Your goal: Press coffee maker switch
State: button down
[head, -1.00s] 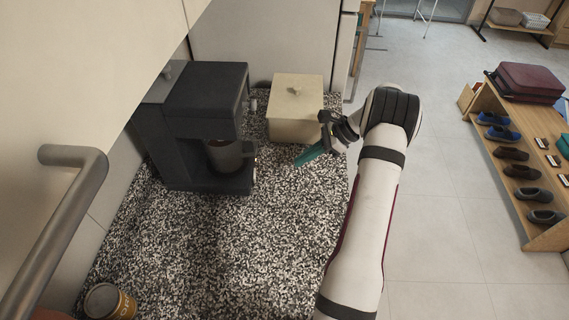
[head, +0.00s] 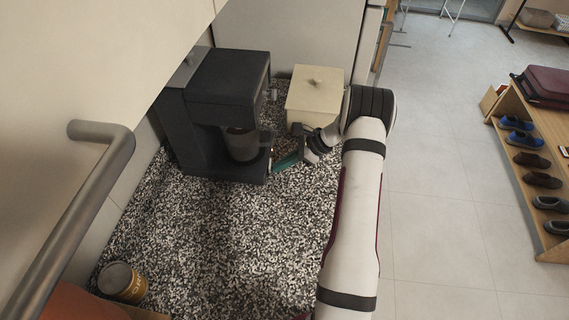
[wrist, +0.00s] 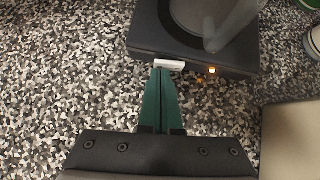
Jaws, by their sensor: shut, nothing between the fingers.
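The dark coffee maker (head: 215,85) stands on the speckled counter, with a grey mug (head: 241,145) in its bay. In the wrist view its base (wrist: 148,32) shows a small white switch (wrist: 169,65) on the front edge and a lit orange light (wrist: 211,70). My gripper (head: 277,166) is low in front of the base, at its right side in the head view. In the wrist view its green fingers (wrist: 161,74) are closed together and empty. Their tips are at the switch; I cannot tell if they touch it.
A cream lidded box (head: 314,98) stands just behind my gripper. A can (head: 121,283) is at the near left of the counter (head: 230,240). A cabinet handle (head: 95,200) juts out at the left. The counter's middle is clear.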

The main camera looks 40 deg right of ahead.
jog(key=shift+w+a, duration=0.15)
jog(key=shift+a, duration=0.2)
jog(key=shift+w+d, duration=0.5)
jog(key=shift+d, duration=0.15)
jog(key=shift+s+d, duration=0.1)
